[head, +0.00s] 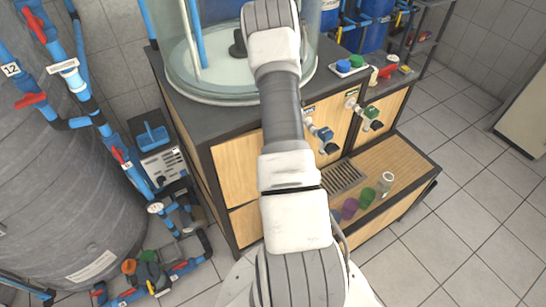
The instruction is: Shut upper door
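A dark-framed rack cabinet with pale wooden panels stands in the middle of the head view. On its left front, an upper wooden panel (234,168) sits above a lower wooden panel (246,224). Both look flush with the frame, but my arm covers their right part. I cannot tell for certain which panel is the upper door, or whether a door stands open behind my arm. My gripper is not in view.
A glass tank (205,97) stands on the rack top. Taps with blue (326,135) and green (371,113) handles stick out at right. Purple (349,208) and green (367,196) cups stand on the low wooden shelf (400,160). Pipes and a grey tank (60,190) fill the left. Tiled floor is free at right.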

